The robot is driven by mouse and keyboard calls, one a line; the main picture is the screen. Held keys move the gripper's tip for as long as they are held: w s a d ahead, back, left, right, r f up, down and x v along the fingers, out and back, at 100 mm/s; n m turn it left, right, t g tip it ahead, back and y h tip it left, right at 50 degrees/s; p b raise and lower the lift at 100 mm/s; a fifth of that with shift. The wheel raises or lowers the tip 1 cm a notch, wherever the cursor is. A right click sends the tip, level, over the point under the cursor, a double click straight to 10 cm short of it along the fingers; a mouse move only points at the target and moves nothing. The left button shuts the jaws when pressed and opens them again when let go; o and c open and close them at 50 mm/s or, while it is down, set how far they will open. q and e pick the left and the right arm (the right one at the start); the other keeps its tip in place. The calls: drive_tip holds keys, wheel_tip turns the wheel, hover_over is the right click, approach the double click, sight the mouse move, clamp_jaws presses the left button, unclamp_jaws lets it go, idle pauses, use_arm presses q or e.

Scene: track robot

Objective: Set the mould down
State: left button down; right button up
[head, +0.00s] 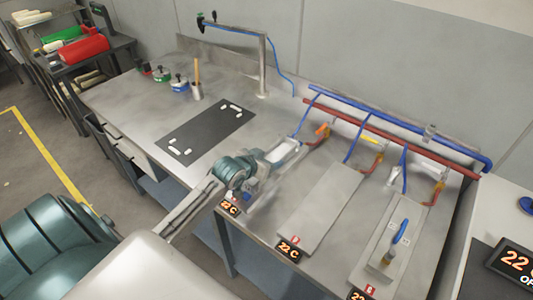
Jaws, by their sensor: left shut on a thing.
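My left gripper (268,158) reaches over the steel bench from the left. It is shut on a pale grey block, which I take to be the mould (287,151); the gripper hides its near end. The mould is right of the dark mat (205,137), beside the pipes. I cannot tell whether it touches the surface below. The mat lies flat with white corner marks and nothing standing on it. My right gripper is not in view.
A grey plate (322,208) lies right of the gripper, and another plate holds a blue-handled tool (397,240). Red and blue pipes (400,130) run along the back. A cup with a wooden handle (197,90) and small pots (163,76) stand at the back left.

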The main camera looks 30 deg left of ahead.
use_arm(q)
drive_tip(key=shift+c, duration=1.6)
unclamp_jaws()
drive_tip(key=shift+s, duration=0.1)
drive_tip(key=shift+r, duration=0.1)
drive_tip(key=b+v, duration=0.1)
drive_tip(key=v, duration=1.1)
